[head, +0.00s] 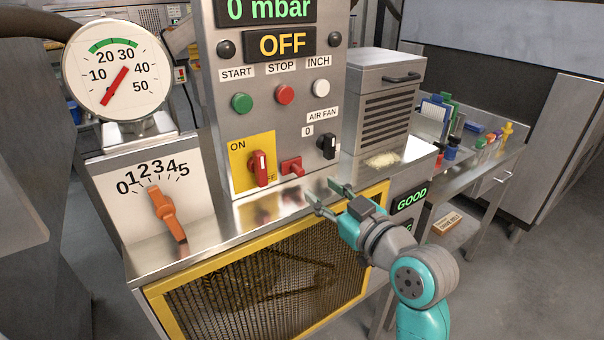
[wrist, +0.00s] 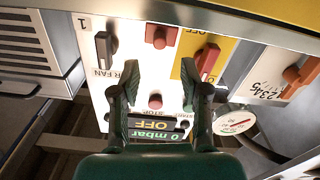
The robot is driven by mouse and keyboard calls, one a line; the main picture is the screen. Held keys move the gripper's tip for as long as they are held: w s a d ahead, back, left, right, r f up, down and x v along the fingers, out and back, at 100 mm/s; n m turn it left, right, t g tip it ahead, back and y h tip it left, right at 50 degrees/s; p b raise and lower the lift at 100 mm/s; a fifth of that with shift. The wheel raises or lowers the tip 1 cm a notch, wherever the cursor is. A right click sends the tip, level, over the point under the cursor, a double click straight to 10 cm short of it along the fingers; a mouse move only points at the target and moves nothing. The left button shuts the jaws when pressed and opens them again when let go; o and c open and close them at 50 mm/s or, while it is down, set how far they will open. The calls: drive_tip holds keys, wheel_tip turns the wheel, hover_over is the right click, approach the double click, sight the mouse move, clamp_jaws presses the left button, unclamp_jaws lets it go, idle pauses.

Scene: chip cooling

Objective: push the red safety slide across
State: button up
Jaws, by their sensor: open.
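The red safety slide (head: 291,166) is a small red block with a tab, low on the grey control panel between the yellow ON/OFF plate and the AIR FAN knob. In the wrist view, which shows the panel upside down, the slide (wrist: 160,36) is at the top middle. My gripper (head: 322,192) is open and empty, in front of the panel, to the right of and a little below the slide in the head view. In the wrist view its two fingertips (wrist: 161,68) point toward the panel, with the slide beyond the gap between them, apart from it.
The red ON/OFF switch (head: 259,168) is left of the slide, and the black AIR FAN knob (head: 327,146) is right. A steel ledge and yellow-framed mesh guard (head: 265,285) lie below. An orange dial handle (head: 167,214) is further left. Space before the panel is clear.

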sight(301, 174)
drive_tip(key=x, duration=0.8)
drive_tip(key=shift+w+a, duration=0.1)
drive_tip(key=shift+c, duration=0.2)
clamp_jaws()
